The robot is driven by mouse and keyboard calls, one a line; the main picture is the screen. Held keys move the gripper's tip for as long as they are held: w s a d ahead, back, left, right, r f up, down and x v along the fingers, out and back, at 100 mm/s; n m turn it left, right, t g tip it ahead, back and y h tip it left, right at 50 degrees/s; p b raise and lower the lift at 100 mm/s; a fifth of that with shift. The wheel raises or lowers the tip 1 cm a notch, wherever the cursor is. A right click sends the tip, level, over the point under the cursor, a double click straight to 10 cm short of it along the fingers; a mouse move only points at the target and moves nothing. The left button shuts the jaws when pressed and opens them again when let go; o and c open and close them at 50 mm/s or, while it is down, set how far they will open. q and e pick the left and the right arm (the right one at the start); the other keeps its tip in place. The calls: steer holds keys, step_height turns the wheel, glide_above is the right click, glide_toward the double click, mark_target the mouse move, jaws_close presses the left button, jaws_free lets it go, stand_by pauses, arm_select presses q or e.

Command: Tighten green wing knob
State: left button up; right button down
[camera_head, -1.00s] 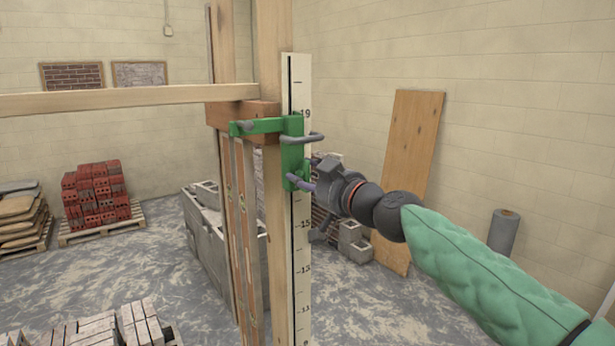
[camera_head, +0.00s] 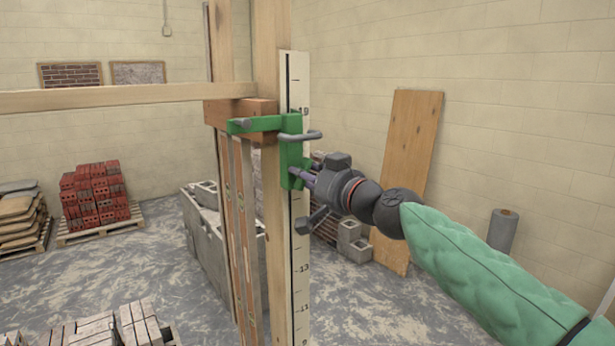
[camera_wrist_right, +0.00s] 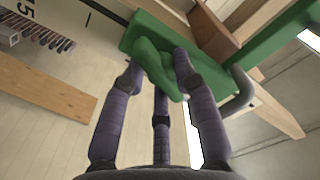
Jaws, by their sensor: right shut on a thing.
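A green clamp (camera_head: 291,155) with a grey bar handle sits around the wooden post and the marked white rule. The green wing knob (camera_wrist_right: 160,72) shows in the right wrist view, in front of the clamp's green body (camera_wrist_right: 150,38). My right gripper (camera_head: 300,176) reaches in from the right at the clamp's lower part. In the wrist view, its purple-grey fingers (camera_wrist_right: 160,75) are closed around the knob from both sides, with a third finger below. In the head view the knob is mostly hidden by the fingers. My left gripper is not in view.
The post (camera_head: 271,220) carries a horizontal timber rail (camera_head: 120,99) to the left. Concrete blocks (camera_head: 207,225) stand behind the post. A plywood board (camera_head: 412,160) leans on the wall behind my right arm. Red bricks (camera_head: 92,190) are stacked at the left.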

steer(key=m, duration=0.6)
steer(key=shift+r, duration=0.1)
steer(key=m+p, duration=0.1)
steer(key=m, duration=0.3)
steer(key=shift+s+r+m, duration=0.1)
steer(key=shift+m, duration=1.5)
steer(key=shift+d+r, duration=0.15)
steer(key=c, duration=1.2)
jaws_free()
steer(key=shift+o, duration=0.8)
steer(key=shift+a+f, duration=0.2)
steer(key=shift+f, duration=0.1)
